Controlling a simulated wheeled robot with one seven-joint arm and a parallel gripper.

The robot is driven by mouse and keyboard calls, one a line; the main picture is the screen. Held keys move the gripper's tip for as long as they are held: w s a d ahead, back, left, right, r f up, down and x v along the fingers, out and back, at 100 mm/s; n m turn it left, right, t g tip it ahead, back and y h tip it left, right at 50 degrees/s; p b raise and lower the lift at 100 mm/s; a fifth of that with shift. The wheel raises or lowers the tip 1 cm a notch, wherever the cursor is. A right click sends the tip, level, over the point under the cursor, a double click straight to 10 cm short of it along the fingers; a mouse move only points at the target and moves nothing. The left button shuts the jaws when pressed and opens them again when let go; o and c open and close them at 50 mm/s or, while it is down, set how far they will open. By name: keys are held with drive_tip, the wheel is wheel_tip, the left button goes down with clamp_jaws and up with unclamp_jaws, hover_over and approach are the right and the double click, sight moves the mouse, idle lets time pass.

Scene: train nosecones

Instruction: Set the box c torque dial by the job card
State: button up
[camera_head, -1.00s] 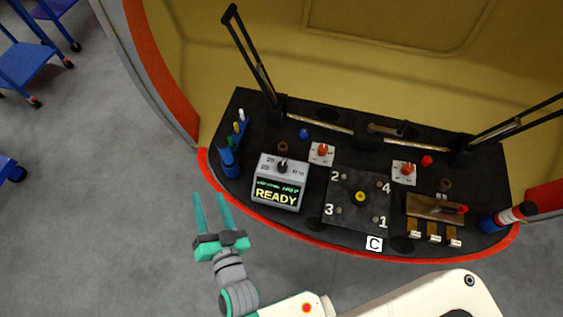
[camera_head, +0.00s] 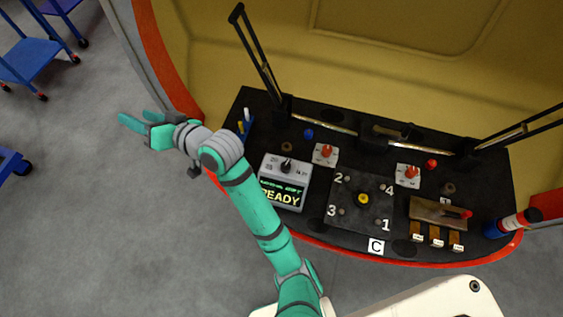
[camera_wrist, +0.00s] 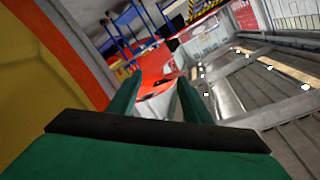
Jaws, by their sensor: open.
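A grey box (camera_head: 270,200) with a lit screen reading "READY" stands on the left part of the black console (camera_head: 300,223). A dark dial (camera_head: 286,165) sits on its top face, with small markings too small to read. A white label "C" (camera_head: 376,247) is on the console's front edge. No job card is readable. My gripper (camera_head: 133,123) is open and empty, left of the console and pointing away from it. In the wrist view its fingers (camera_wrist: 158,105) have nothing between them.
A black plate (camera_head: 345,226) numbered 1 to 4 has a yellow knob. Two red knobs (camera_head: 325,151) (camera_head: 410,172) sit behind it. Blue carts (camera_head: 30,60) stand at far left.

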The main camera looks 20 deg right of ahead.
drive_tip(key=n+g, duration=0.1)
drive_tip(key=g+h, duration=1.1)
drive_tip(key=h, duration=0.1)
approach(286, 166)
wheel_tip(286, 166, down, 8)
drive_tip(key=shift+s+d+f, duration=0.1)
drive_tip(key=shift+d+f, duration=0.05)
drive_tip(key=shift+f, duration=0.05)
drive_tip(key=shift+c, duration=0.3)
drive_tip(key=c, duration=1)
